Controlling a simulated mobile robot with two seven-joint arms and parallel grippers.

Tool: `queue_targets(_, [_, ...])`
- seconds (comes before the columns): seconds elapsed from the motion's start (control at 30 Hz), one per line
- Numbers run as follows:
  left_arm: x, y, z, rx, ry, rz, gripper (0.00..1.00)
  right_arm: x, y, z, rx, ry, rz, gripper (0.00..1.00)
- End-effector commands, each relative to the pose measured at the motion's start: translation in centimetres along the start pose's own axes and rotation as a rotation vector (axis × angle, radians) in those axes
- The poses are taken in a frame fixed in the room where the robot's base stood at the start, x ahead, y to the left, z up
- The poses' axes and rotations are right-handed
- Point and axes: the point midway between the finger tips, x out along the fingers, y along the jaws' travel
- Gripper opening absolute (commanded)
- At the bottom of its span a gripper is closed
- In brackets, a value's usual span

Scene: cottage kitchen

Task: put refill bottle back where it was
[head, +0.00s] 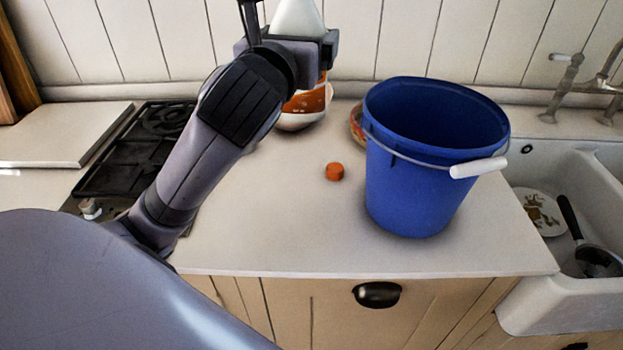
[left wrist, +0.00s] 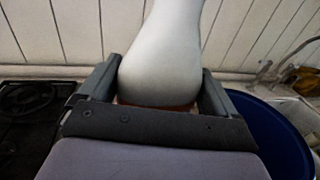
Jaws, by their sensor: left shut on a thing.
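The refill bottle is white, with a smooth rounded body, and its upper part (head: 298,16) rises above my left gripper (head: 290,40) in the head view. My left gripper is shut on it, over the back of the counter near the wall. In the left wrist view the white bottle (left wrist: 163,55) stands between the two fingers, with a strip of orange-brown at its lower edge. An orange-and-white rounded surface (head: 302,108) shows below the gripper; my arm partly hides it, and I cannot tell whether it is all the bottle. My right gripper is not in view.
A blue bucket (head: 405,190) with a white handle grip stands on the counter (head: 300,235) to the right. A small orange object (head: 334,171) lies left of it. A patterned round object (head: 357,125) is partly behind the bucket. A black hob (head: 130,155) is left; a sink (head: 585,185) is right.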

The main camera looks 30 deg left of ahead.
Motion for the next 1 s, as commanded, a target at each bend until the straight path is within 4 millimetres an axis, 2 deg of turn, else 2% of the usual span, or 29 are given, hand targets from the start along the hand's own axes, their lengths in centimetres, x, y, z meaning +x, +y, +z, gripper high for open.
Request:
queue_targets(0.37, [0.0,0.0,-5.9,0.003,0.006,0.000,0.48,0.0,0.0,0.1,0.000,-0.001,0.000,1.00])
queue_targets(0.4, [0.0,0.0,-7.3,0.003,0.007,-0.001,0.48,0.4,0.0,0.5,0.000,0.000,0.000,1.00])
queue_targets(0.53, [0.0,0.0,-10.7,0.002,0.008,0.000,0.48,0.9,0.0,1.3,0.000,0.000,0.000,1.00])
queue_targets(0.7, [0.0,0.1,-14.0,0.002,0.003,0.000,0.48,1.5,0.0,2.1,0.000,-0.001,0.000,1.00])
queue_targets(1.0, [0.0,0.1,-16.1,0.001,0.000,0.000,0.48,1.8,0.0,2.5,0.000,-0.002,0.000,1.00])
